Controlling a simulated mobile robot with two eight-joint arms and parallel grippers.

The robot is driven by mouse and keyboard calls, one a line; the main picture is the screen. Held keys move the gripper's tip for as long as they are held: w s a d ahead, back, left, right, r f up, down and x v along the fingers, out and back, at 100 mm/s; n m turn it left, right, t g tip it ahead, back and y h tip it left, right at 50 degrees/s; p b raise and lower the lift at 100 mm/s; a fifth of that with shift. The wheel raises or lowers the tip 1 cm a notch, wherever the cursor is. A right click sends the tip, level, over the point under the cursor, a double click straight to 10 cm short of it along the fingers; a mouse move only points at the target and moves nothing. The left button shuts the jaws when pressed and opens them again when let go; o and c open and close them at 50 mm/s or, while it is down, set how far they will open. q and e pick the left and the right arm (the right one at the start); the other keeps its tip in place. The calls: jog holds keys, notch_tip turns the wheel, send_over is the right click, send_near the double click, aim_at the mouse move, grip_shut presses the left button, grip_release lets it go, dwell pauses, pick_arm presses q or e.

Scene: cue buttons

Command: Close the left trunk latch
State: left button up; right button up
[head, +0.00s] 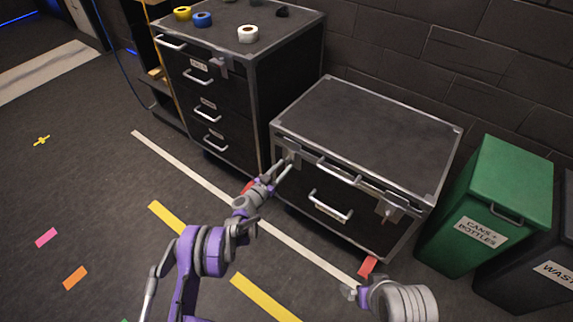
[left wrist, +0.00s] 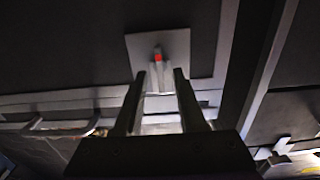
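The trunk (head: 370,118) is a dark case with metal edges and its lid is down. Its left latch (head: 293,154) is on the front face near the left corner; in the left wrist view the latch (left wrist: 158,62) is a grey plate with a lever and a red mark. The right latch (head: 391,209) is near the right front corner. My left gripper (head: 283,173) is at the left latch, its fingers apart on either side below the lever in the wrist view (left wrist: 160,80). Contact cannot be told. My right gripper (head: 349,292) shows only partly at the bottom.
A dark drawer cabinet (head: 233,110) with tape rolls on top stands close to the left of the trunk. A green bin (head: 490,205) and a dark waste bin (head: 535,270) stand to the right. The floor in front, with taped lines, is clear.

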aim_at(288, 162)
pick_arm(q)
jog(key=shift+x, duration=1.35)
grip_shut()
